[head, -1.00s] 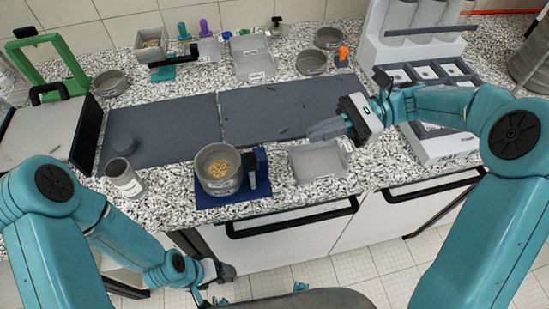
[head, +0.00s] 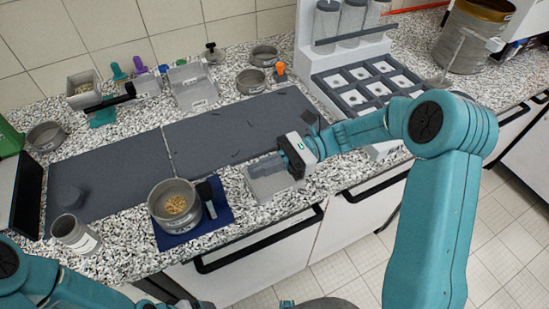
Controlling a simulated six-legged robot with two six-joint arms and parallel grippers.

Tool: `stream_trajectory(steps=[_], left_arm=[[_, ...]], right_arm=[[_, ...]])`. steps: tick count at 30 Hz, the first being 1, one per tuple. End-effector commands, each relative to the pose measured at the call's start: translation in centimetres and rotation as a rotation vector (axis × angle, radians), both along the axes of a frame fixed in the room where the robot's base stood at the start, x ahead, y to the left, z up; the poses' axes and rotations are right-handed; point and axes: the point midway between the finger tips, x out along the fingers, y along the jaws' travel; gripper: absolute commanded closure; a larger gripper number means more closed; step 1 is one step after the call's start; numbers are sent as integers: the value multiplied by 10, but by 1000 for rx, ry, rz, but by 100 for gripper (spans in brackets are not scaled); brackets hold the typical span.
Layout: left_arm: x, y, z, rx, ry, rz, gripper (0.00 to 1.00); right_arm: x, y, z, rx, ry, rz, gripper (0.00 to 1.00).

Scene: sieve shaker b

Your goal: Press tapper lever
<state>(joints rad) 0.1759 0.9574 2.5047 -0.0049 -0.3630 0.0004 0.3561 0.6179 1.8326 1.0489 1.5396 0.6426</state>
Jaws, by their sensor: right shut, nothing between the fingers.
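The shaker is a blue base (head: 216,226) at the counter's front edge with a round metal sieve pan (head: 172,208) holding tan grains. A black upright lever (head: 207,194) stands at the pan's right side; I take it for the tapper lever. My right gripper (head: 256,169) is shut and empty. Its fingers point left over the clear tray, to the right of the lever and apart from it. My left arm shows only at the bottom left; its gripper is not in view.
A clear shallow tray (head: 270,184) lies under my right gripper. A grey-white cup (head: 76,234) stands left of the shaker. Dark mats (head: 112,178) lie behind. A white rack with cups (head: 365,84) stands at the back right. Small sieves (head: 251,81) stand at the back.

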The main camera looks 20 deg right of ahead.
Motion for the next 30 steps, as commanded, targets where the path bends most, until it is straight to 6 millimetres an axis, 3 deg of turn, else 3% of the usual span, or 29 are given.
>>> stream_trajectory(steps=[6,12,26,30], left_arm=[[0,0,11,0,0,0,15],[0,0,17,0,0,0,15],[0,0,18,0,0,0,15],[0,0,36,0,0,0,15]], right_arm=[[-3,46,3,1,2,4,100],[-3,71,1,0,2,2,100],[-3,78,0,-2,0,0,100],[-4,82,12,-73,-5,2,100]])
